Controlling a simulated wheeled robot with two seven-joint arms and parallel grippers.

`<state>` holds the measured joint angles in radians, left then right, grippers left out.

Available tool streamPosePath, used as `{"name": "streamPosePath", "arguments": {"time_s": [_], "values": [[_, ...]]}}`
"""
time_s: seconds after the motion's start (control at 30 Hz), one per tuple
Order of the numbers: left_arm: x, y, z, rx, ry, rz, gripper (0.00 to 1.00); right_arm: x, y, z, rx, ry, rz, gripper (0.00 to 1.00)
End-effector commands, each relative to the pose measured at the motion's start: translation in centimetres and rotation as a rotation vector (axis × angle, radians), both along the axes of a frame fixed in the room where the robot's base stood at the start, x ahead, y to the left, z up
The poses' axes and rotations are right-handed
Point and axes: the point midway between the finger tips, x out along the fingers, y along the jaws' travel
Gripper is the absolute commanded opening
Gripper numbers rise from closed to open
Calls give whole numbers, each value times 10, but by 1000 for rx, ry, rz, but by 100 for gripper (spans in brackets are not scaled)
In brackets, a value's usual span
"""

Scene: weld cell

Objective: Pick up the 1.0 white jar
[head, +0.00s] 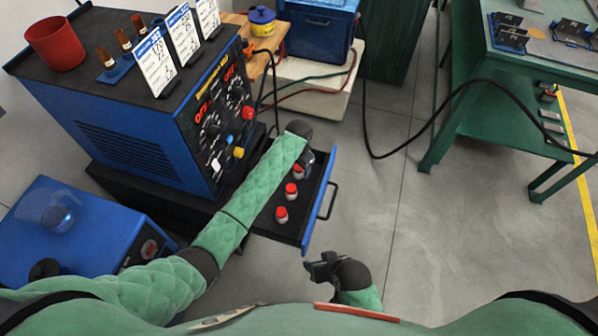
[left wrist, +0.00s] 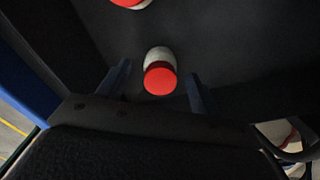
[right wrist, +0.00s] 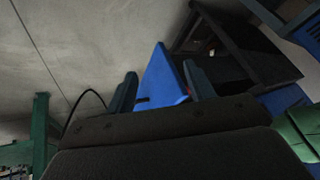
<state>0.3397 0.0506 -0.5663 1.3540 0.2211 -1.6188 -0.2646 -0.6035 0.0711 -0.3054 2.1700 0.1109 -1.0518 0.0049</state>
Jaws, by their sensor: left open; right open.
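White jars with red lids stand in the open black drawer. Two show clearly in the head view, an upper jar (head: 291,190) and a lower jar (head: 281,214). No size marking is legible, so I cannot tell which is the 1.0 jar. My left gripper (head: 304,163) is over the far part of the drawer, pointing down. In the left wrist view, a red-lidded white jar (left wrist: 160,72) stands between the open fingers, apart from both. Another lid shows at the top edge. My right gripper (head: 318,268) is open and empty, in front of the drawer.
The drawer (head: 319,212) has a blue front and black handle and extends beneath the blue welding machine (head: 130,110). Grey floor (head: 390,210) right of the drawer is clear.

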Motion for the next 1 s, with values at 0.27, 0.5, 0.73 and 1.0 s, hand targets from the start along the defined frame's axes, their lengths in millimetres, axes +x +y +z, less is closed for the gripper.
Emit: {"name": "streamPosePath", "arguments": {"time_s": [0.27, 0.5, 0.73, 1.0], "values": [[0, 1, -24, 0, 0, 1, 65, 0, 0, 0, 1, 1, 1, 54], [0, 1, -24, -1, -1, 1, 59, -1, 1, 0, 0, 2, 1, 54], [0, 1, -24, -1, -1, 1, 15, -1, 0, 0, 0, 2, 1, 54], [0, 0, -22, 0, -1, 0, 15, 0, 0, 0, 0, 1, 0, 54]]}}
